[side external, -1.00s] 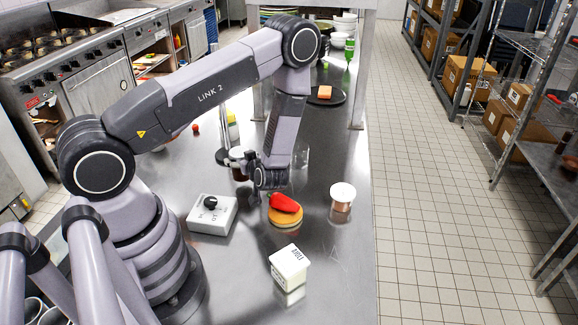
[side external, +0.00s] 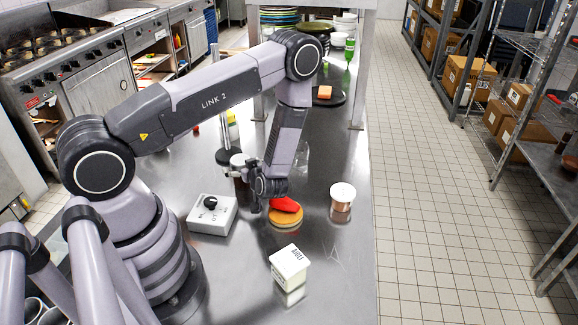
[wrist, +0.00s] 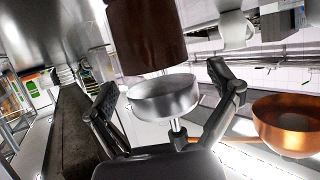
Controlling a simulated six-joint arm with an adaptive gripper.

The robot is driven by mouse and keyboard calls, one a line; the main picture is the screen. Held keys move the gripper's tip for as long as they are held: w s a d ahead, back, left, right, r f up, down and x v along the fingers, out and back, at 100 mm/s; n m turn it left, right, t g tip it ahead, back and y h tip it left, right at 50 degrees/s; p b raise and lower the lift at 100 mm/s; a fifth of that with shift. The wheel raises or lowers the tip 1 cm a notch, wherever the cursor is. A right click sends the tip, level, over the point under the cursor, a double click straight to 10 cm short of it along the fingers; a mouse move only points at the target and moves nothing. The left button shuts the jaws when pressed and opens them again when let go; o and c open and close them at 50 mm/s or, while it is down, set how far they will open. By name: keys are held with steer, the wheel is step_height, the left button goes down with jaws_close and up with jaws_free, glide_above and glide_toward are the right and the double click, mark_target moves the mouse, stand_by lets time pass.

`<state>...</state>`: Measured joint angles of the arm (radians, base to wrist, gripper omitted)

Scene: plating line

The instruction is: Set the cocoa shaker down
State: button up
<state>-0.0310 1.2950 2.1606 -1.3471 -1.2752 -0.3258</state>
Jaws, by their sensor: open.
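The cocoa shaker (side external: 239,170), a brown cylinder with a silvery cap, is just left of my gripper (side external: 256,192) in the side view, partly hidden by it. In the wrist view its brown body (wrist: 146,38) and silvery cap (wrist: 163,98) show large in front of my gripper (wrist: 165,105). The fingers are spread on either side of the cap, with visible gaps. My gripper is open. Whether the shaker's base touches the counter is hidden.
On the steel counter (side external: 335,275) are a red pepper (side external: 286,204) on an orange disc (side external: 285,218), a white dial box (side external: 212,215), a white-lidded copper jar (side external: 341,205) and a labelled white tub (side external: 290,262). The front right counter is clear.

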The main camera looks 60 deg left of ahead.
steer(key=shift+d+r, duration=0.15)
steer(key=shift+r, duration=0.05)
steer(key=w+v, duration=0.1)
steer(key=v, duration=1)
steer(key=w+d+r+m+t+h, duration=0.2)
steer(key=w+d+r+t+h, duration=0.3)
steer(key=w+d+r+h, duration=0.35)
steer(key=d+r+m+t+h, duration=0.1)
steer(key=d+r+m+h, duration=0.15)
steer(key=r, duration=0.45)
steer(key=d+r+m+t+h, duration=0.1)
steer(key=d+r+m+h, duration=0.15)
steer(key=r, duration=0.35)
steer(key=s+r+m+g+h, duration=0.1)
steer(key=s+r+m+h, duration=0.2)
steer(key=s+r+m, duration=0.5)
steer(key=s+a+r+m+y, duration=0.1)
steer(key=s+a, duration=0.1)
steer(key=s, duration=0.6)
steer(key=s+a+r+m+g+y, duration=0.1)
steer(key=s+a+r, duration=0.1)
steer(key=s, duration=0.6)
steer(key=shift+s+a+g, duration=0.3)
steer(key=shift+a, duration=0.2)
